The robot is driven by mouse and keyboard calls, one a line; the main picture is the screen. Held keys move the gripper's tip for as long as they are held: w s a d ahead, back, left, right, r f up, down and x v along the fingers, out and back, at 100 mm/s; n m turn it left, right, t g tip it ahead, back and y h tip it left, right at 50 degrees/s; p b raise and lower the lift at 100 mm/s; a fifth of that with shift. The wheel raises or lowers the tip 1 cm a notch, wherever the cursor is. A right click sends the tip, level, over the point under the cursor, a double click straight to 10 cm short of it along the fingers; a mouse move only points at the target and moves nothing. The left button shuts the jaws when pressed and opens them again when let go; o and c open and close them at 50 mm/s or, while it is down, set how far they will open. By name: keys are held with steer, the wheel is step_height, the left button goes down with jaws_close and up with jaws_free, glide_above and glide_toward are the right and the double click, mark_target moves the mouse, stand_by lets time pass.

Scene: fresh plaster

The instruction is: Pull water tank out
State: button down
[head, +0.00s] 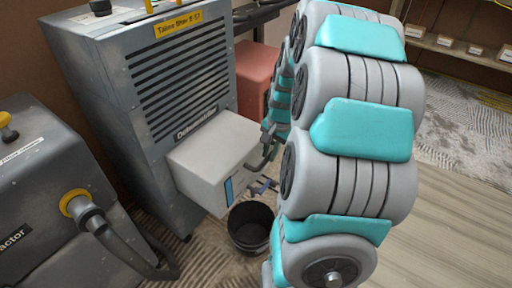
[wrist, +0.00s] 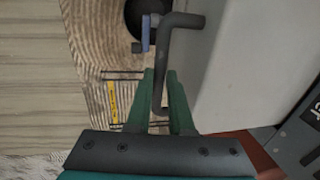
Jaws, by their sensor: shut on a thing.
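The water tank (head: 205,160) is a pale grey box that sticks out of the lower front of the grey dehumidifier (head: 150,85). A blue strip marks its front face. In the wrist view the tank (wrist: 262,60) fills the upper right, with a dark bent bar handle (wrist: 165,45) on its face. My gripper (wrist: 160,78) has its green fingers on either side of the handle's lower part and is shut on it. In the head view my arm partly hides the gripper and handle at the tank's right side.
A black bucket (head: 250,228) stands on the floor below the tank's front, close to a small blue-handled tap (wrist: 145,33). A grey extractor (head: 45,190) with a hose stands left. A red box (head: 257,78) is behind the tank. Wooden floor at right is clear.

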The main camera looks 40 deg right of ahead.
steer(key=shift+s+d, duration=0.2)
steer(key=shift+s, duration=0.25)
steer(key=c, duration=0.8)
jaws_free()
steer(key=shift+r, duration=0.1)
steer(key=r, duration=0.2)
steer(key=s+r, duration=0.1)
steer(key=r, duration=0.4)
steer(key=shift+s+d+r, duration=0.2)
steer(key=shift+d+r, duration=0.05)
